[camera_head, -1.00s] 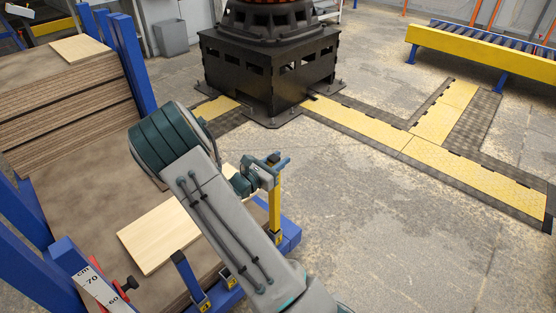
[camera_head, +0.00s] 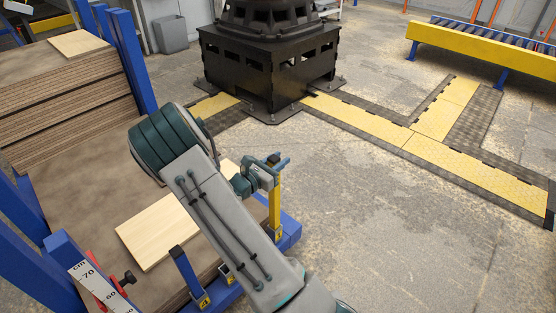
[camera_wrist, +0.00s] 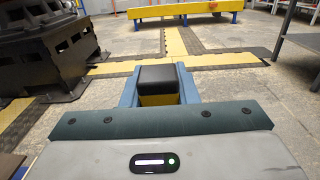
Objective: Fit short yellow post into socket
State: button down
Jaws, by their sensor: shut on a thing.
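The short yellow post (camera_head: 275,207) stands upright below my gripper (camera_head: 270,162) in the head view, at the right end of the blue frame (camera_head: 290,232). In the wrist view, the two blue fingers of my gripper (camera_wrist: 158,90) are shut on either side of the post's black top (camera_wrist: 163,73), with a strip of yellow below it. The post's lower end is close to a small yellow label on the frame. I cannot tell whether it is inside a socket, and no socket opening is clear.
A light wooden board (camera_head: 160,232) lies on the brown stack beside my arm. A dark post (camera_head: 187,272) and blue uprights (camera_head: 128,60) stand along the frame. A black pedestal (camera_head: 268,75) is behind. The concrete floor to the right is open.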

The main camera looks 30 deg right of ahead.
aim_at(274, 195)
notch_tip(274, 195, down, 8)
jog(key=b, duration=0.4)
jog(key=shift+b, duration=0.35)
dwell(2.0)
jog(key=c, duration=1.1)
grip_release()
jog(key=shift+r, duration=0.1)
jog(key=shift+o, duration=0.2)
jog(key=p+v, duration=0.2)
jog(key=v, duration=0.5)
jog(key=shift+a, duration=0.25)
